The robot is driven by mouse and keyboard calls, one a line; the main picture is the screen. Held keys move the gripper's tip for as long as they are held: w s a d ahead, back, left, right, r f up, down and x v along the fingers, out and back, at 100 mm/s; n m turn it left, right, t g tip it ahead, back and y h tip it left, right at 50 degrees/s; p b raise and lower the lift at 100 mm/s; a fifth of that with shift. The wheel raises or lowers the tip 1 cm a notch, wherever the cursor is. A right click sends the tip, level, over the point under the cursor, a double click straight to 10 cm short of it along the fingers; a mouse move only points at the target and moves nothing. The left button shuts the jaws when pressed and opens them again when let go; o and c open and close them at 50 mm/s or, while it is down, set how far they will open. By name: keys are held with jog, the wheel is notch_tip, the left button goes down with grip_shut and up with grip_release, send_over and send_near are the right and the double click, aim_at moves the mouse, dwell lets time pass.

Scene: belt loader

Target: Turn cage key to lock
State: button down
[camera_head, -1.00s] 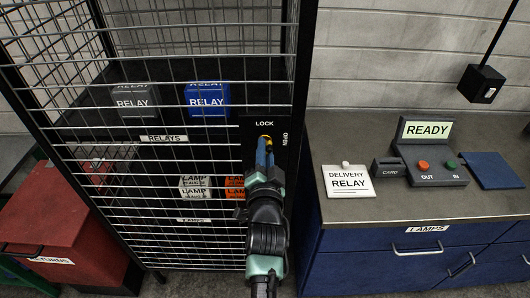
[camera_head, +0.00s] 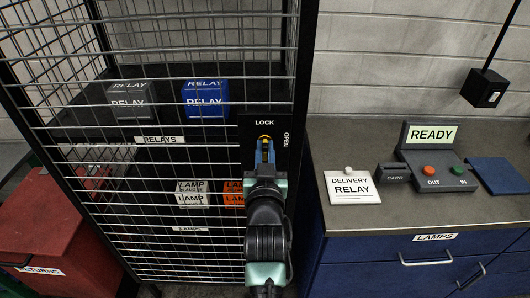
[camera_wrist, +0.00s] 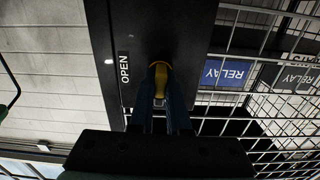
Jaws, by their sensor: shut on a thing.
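The yellow cage key (camera_head: 265,140) sits in the black lock plate (camera_head: 246,130) on the cage front, just under the word LOCK. The word OPEN stands to its right, written sideways. My gripper (camera_head: 265,152) is shut on the key from the front, with a blue finger on either side. The wrist view shows the key (camera_wrist: 160,80) between the two fingertips of my gripper (camera_wrist: 161,100). There the key's grip lines up with the fingers, and the OPEN label is to its left. The key's shaft is hidden.
Behind the wire mesh are a grey relay box (camera_head: 128,103), a blue relay box (camera_head: 205,103), and white (camera_head: 192,194) and orange (camera_head: 234,194) lamp boxes. A red returns bin (camera_head: 45,232) stands left.

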jog(key=shift+n, duration=0.3)
jog(key=c, duration=0.9)
grip_release()
jog(key=shift+s+f, duration=0.1)
jog(key=shift+s, duration=0.25)
jog(key=s+b, duration=0.2)
jog(key=s, duration=1)
jog(key=shift+s+b, duration=0.1)
jog(key=shift+b, duration=0.2)
